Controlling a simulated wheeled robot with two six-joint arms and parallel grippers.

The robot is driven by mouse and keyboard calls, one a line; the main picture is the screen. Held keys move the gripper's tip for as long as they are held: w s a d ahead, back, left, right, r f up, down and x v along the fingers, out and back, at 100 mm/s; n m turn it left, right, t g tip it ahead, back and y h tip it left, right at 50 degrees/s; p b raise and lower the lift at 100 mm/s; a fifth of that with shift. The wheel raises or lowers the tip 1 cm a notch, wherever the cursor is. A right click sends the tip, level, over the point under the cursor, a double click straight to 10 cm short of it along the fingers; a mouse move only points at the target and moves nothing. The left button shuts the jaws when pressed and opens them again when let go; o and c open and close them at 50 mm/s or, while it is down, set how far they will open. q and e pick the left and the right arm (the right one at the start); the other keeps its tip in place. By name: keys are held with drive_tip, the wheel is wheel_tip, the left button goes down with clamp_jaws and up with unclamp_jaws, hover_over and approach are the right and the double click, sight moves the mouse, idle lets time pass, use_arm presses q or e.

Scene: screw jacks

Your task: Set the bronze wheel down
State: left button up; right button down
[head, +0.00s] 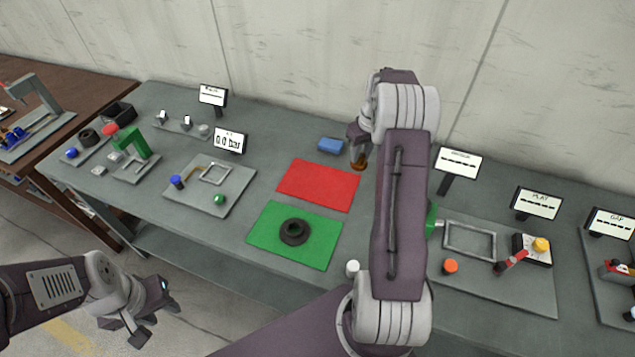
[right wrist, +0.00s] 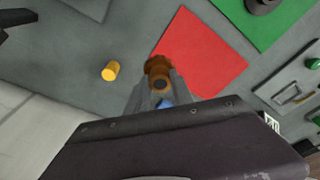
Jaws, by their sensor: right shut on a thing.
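The bronze wheel (right wrist: 157,66) is a brown-orange stepped piece between the fingertips of my right gripper (right wrist: 152,88) in the right wrist view. My right gripper is shut on it. In the head view the bronze wheel (head: 358,162) shows partly below my right gripper (head: 359,147), by the far right corner of the red mat (head: 318,185). I cannot tell whether it touches the surface. The red mat (right wrist: 205,62) also shows beside the wheel in the wrist view. My left gripper (head: 154,322) is open and empty, off the table's front edge.
A green mat (head: 265,249) bears a dark wheel (head: 294,232). A yellow cylinder (right wrist: 111,70) stands near the bronze wheel. Fixture plates (head: 240,190) and sign stands (head: 458,163) flank the mats. The red mat is bare.

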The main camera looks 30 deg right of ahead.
drive_tip(key=shift+d, duration=0.55)
drive_tip(key=w+a+f+p, duration=0.1)
drive_tip(key=a+f, duration=0.2)
drive_tip(key=w+a+f+p, duration=0.1)
drive_tip(key=a+f, duration=0.3)
drive_tip(key=w+a+f+p, duration=0.1)
drive_tip(key=a+f+p, duration=0.1)
drive_tip(key=a+f, duration=0.1)
drive_tip(key=shift+w+a+f, duration=0.35)
drive_tip(key=shift+a, duration=0.25)
drive_tip(key=shift+w+f, duration=0.15)
drive_tip(key=shift+f, duration=0.2)
drive_tip(key=c, duration=1.1)
unclamp_jaws()
